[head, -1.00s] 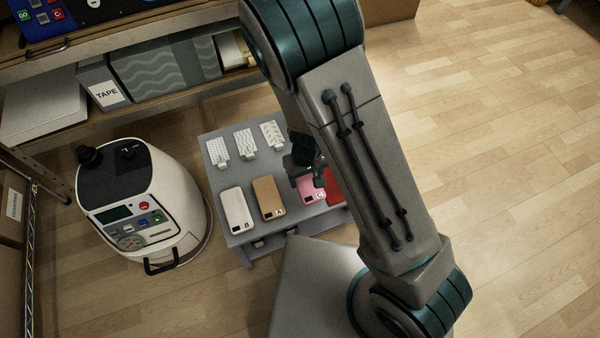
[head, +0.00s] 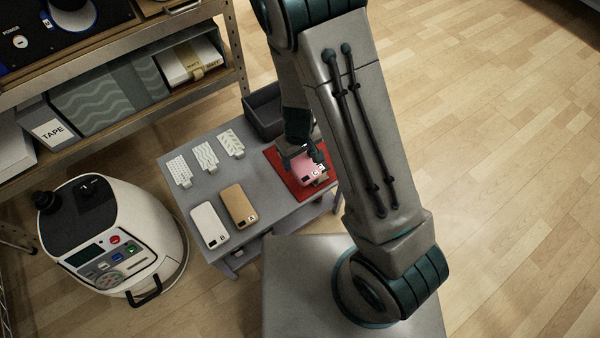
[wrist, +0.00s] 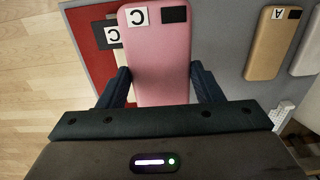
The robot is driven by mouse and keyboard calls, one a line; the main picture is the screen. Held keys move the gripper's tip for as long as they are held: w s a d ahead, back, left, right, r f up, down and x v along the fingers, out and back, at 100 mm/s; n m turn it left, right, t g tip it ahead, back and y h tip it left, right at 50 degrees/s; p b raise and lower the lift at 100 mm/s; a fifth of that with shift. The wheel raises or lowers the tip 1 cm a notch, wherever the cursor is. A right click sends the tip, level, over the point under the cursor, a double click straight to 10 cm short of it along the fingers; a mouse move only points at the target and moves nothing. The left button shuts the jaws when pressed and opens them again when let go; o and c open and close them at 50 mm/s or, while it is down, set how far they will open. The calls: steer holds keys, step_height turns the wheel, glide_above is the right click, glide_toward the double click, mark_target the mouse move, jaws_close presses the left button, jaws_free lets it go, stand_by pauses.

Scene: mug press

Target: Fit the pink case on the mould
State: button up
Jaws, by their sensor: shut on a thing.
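The pink case (head: 305,170), marked C, is in my gripper (head: 304,158), over the red mat (head: 280,162) at the right of the grey table. In the wrist view the fingers of my gripper (wrist: 161,88) are shut on the two long sides of the pink case (wrist: 157,60). A second C label (wrist: 112,34) with a dark patch beside it shows at the left edge of the case, over the red mat (wrist: 88,25). It seems to belong to the mould, most of which the case hides. I cannot tell how high the case is above it.
A white case (head: 209,226) and a tan case (head: 238,205) lie on the table's front left. Several patterned pale pieces (head: 205,155) lie behind them. A dark grey bin (head: 264,118) stands behind the mat. A white machine (head: 110,240) stands left of the table, shelves behind.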

steer(key=w, duration=0.2)
steer(key=w+d+f, duration=0.1)
steer(key=w, duration=0.4)
steer(key=shift+w+d+f, duration=0.15)
steer(key=shift+w+f, duration=0.15)
steer(key=shift+f+b, duration=2.35)
steer(key=shift+f, duration=0.5)
steer(key=shift+f+b, duration=0.5)
steer(key=shift+f, duration=0.1)
steer(key=o, duration=0.7)
steer(key=shift+s, duration=0.1)
steer(key=shift+r+p, duration=4.45)
steer(key=shift+r, duration=1.15)
